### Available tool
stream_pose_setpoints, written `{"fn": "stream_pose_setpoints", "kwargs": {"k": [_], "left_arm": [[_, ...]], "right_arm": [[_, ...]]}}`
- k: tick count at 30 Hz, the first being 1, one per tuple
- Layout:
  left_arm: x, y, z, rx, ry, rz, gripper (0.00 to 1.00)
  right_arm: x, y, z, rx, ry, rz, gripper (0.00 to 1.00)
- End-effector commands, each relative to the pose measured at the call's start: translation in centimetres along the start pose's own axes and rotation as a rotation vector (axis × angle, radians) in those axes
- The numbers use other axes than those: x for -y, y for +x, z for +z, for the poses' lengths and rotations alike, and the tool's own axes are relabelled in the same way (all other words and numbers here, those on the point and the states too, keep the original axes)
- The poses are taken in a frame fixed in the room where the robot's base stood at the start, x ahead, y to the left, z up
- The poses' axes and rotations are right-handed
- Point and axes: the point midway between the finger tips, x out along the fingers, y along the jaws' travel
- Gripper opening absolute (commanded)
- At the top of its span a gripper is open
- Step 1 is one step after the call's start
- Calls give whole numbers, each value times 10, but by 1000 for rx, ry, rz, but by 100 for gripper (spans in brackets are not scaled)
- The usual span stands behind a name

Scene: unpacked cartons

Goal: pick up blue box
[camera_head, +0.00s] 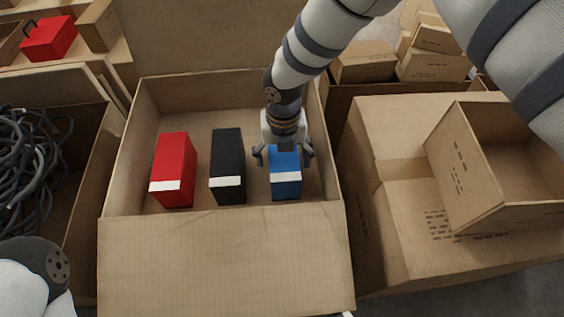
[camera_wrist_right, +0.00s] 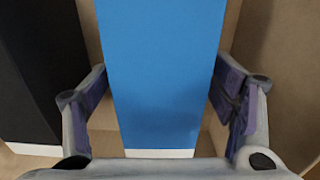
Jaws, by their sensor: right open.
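The blue box (camera_head: 286,186) stands in the open carton (camera_head: 228,260), at the right of a row of three boxes. It has a white strip on its near top edge. My right gripper (camera_head: 284,153) is over the far part of the blue box, with one finger on each side. In the right wrist view the blue box (camera_wrist_right: 160,75) lies between the open fingers (camera_wrist_right: 162,105), with a visible gap on each side. Part of the box's far top is hidden by the gripper. At the lower left of the head view part of my left arm shows, but not its gripper.
A black box (camera_head: 228,160) and a red box (camera_head: 172,165) stand left of the blue box. The right carton wall (camera_head: 323,150) is close to the gripper.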

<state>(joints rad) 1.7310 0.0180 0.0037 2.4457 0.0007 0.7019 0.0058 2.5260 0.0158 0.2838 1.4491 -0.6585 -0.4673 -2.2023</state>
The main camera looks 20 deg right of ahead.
Motion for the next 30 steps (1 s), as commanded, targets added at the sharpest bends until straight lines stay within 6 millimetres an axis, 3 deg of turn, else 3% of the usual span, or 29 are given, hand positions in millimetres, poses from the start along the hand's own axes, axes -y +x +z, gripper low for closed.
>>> {"fn": "stream_pose_setpoints", "kwargs": {"k": [1, 3, 8, 18, 25, 30], "left_arm": [[0, 6, -2, 9, 1, 0, 40], [-1, 7, -3, 12, 1, 0, 40], [-1, 6, -2, 10, 1, 0, 40], [-1, 6, -3, 9, 1, 0, 40], [0, 4, -2, 7, 1, 0, 40], [0, -8, 3, -13, -1, 0, 40]], "right_arm": [[0, 16, -1, -5, -1, -2, 78], [0, 24, -1, -5, 0, -1, 78], [0, 21, 0, -1, 1, 0, 78], [0, 21, 0, 0, 2, 1, 8], [0, 16, 0, 1, 2, 1, 8], [0, -26, 2, 7, 2, 3, 8]]}}
